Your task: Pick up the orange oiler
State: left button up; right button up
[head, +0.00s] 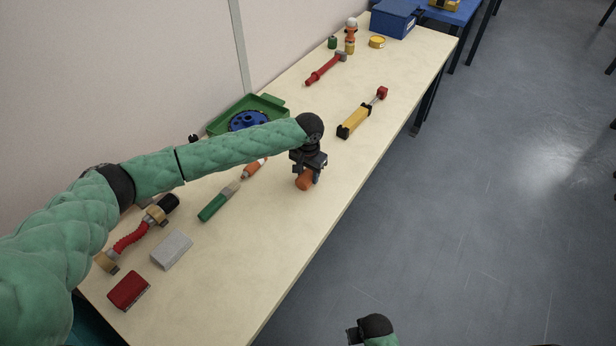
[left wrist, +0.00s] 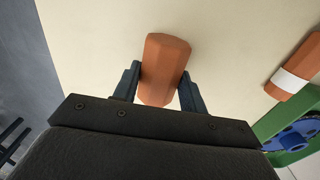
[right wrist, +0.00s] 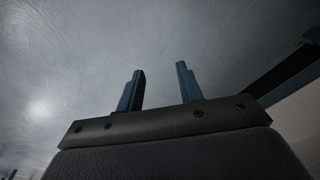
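An orange-brown faceted body (head: 305,181), seemingly the orange oiler, is at my left gripper (head: 311,172), near the front edge of the workbench. No spout shows on it. In the left wrist view the orange body (left wrist: 163,68) is between the two fingers of my left gripper (left wrist: 161,80). The fingers look close against both its sides, but I cannot tell whether they grip it or whether it is off the bench. My right gripper (right wrist: 160,80) is over the floor, fingers apart, with nothing between them. It shows only at the bottom edge of the head view (head: 354,336).
On the workbench (head: 260,270), an orange tube with a white band (head: 255,167) and a green-handled brush (head: 218,201) lie left of the left gripper. A green tray (head: 275,105) with a blue wheel is behind my arm.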

aim_at(308, 172)
pick_arm(q)
jog(key=shift+r, duration=0.1)
jog(key=shift+c, duration=0.2)
